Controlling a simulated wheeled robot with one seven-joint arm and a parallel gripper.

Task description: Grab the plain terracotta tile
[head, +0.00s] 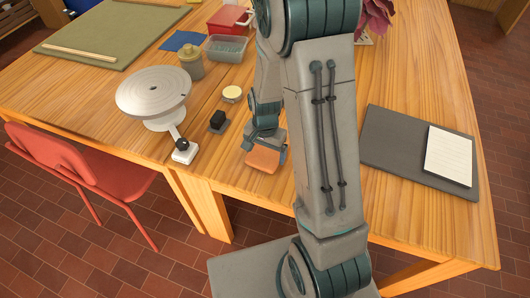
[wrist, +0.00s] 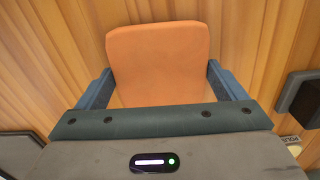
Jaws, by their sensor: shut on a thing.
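The plain terracotta tile (wrist: 158,62) is a flat orange square with rounded corners in the wrist view. My gripper (wrist: 160,85) is shut on it, with one blue-grey finger at its left edge and one at its right edge. In the head view the tile (head: 262,160) shows at the end of my gripper (head: 263,148), over the wooden table near its front edge. My arm covers part of the table to the right. I cannot tell whether the tile touches the table.
Left of my gripper are a small black block on a grey base (head: 217,121), a round cream lid (head: 232,93) and a pale banding wheel (head: 154,95). A white box with a black knob (head: 184,151) is near the front edge. A dark board (head: 400,145) with paper (head: 449,156) lies right.

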